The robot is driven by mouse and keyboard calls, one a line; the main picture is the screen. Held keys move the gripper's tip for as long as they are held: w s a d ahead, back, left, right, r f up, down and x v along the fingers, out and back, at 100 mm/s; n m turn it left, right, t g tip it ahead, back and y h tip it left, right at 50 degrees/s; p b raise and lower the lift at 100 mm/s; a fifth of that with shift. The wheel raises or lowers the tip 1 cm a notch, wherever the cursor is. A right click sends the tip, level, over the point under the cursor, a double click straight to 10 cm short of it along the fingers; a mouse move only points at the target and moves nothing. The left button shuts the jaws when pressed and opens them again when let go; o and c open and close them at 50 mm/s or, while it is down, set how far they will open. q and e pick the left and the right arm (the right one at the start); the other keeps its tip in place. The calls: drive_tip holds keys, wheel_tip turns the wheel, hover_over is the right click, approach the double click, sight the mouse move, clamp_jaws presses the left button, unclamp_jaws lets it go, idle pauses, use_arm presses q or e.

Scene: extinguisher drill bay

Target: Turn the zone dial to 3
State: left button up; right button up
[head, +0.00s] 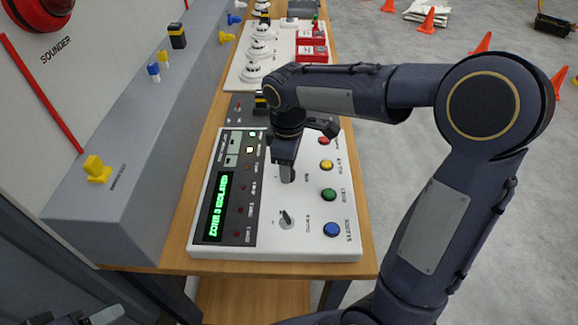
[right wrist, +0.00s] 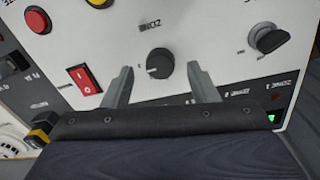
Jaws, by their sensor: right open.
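The zone dial (right wrist: 160,63) is a dark round knob on the white panel face, with a light mark on its left side in the right wrist view. A label beside it reads ZONE upside down. My right gripper (right wrist: 160,87) is open, its two grey fingers apart, one on each side of the dial. I cannot tell whether they touch it. In the head view the right gripper (head: 286,172) points down over the panel (head: 306,243) and mostly hides the dial. The green display (head: 218,207) appears to read ZONE 3 ISOLATED. Part of my left gripper (head: 103,316) shows at the bottom left edge.
A second knob (head: 286,218) sits nearer on the panel. Red, yellow, green (head: 328,194) and blue (head: 332,229) buttons line the right side. A red rocker switch (right wrist: 85,78) lies close to one finger. White detectors (head: 258,51) stand on a board behind.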

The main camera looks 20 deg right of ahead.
wheel_tip(320, 180, up, 6)
drive_tip(key=shift+s+a+f, duration=0.15)
idle(0.5)
drive_tip(key=s+f+m+t+y, duration=0.1)
drive_tip(key=s+m, duration=0.3)
drive_tip(key=s, duration=0.2)
drive_tip(key=s+m+t+y, duration=0.1)
drive_tip(key=s+m+t, duration=0.1)
drive_tip(key=s, duration=0.5)
drive_tip(key=s+f+m+t+y, duration=0.1)
drive_tip(key=s+m+t+y, duration=0.1)
drive_tip(key=s+m, duration=0.3)
drive_tip(key=shift+s+f+m, duration=0.3)
drive_tip(key=shift+s, duration=0.45)
drive_tip(key=shift+s+a+f+m, duration=0.2)
drive_tip(key=shift+s+f+m, duration=0.05)
drive_tip(key=shift+m, duration=0.05)
drive_tip(key=shift+c, duration=0.2)
